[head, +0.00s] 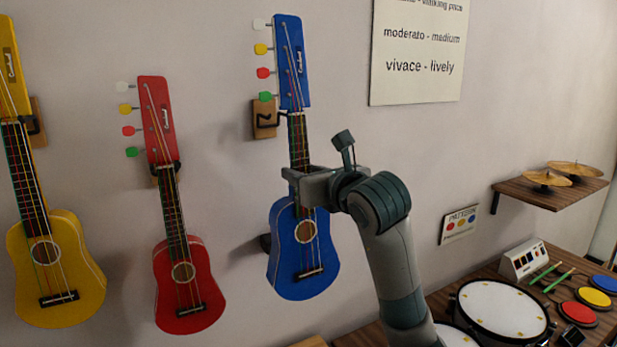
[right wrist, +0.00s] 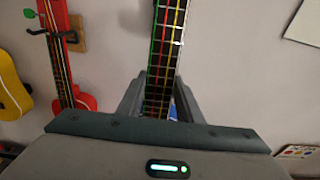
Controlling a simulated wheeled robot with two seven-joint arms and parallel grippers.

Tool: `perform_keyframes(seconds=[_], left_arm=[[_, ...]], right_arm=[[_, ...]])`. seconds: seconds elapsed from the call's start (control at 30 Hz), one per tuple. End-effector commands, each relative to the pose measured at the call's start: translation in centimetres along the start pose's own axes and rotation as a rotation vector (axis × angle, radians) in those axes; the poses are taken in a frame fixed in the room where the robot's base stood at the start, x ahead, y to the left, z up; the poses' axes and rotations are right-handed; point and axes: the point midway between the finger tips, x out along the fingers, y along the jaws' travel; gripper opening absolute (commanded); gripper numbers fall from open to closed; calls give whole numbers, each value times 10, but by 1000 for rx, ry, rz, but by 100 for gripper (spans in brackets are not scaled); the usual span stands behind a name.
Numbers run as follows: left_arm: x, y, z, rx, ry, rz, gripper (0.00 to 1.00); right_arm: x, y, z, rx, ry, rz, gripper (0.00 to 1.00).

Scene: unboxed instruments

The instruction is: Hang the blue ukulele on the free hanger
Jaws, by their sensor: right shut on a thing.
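The blue ukulele (head: 301,249) is upright in front of the wall, its headstock (head: 291,62) above the level of a wooden wall hanger (head: 264,121). The hanger's black hook is beside the neck, just below the headstock; I cannot tell whether the prongs are around the neck. My right gripper (head: 304,184) is shut on the neck just above the body. In the right wrist view the neck (right wrist: 161,58) stands between the fingers (right wrist: 158,98), with a sliver of blue body behind. My left gripper is not in view.
A red ukulele (head: 184,284) and a yellow ukulele (head: 61,262) hang to the left. At the right are a drum (head: 502,309), colored pads (head: 593,297) and a shelf (head: 553,197) with cymbals. A tempo sign (head: 417,52) is on the wall.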

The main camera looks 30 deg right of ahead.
Motion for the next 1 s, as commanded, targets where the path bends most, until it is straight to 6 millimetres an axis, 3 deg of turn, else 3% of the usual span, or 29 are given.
perform_keyframes(seconds=[0.33,0.6,1.0], left_arm=[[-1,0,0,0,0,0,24],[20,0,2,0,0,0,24],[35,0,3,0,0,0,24]], right_arm=[[34,0,4,2,-1,0,9],[59,-1,3,-1,-3,-1,9],[97,-1,7,1,-4,-1,9]])
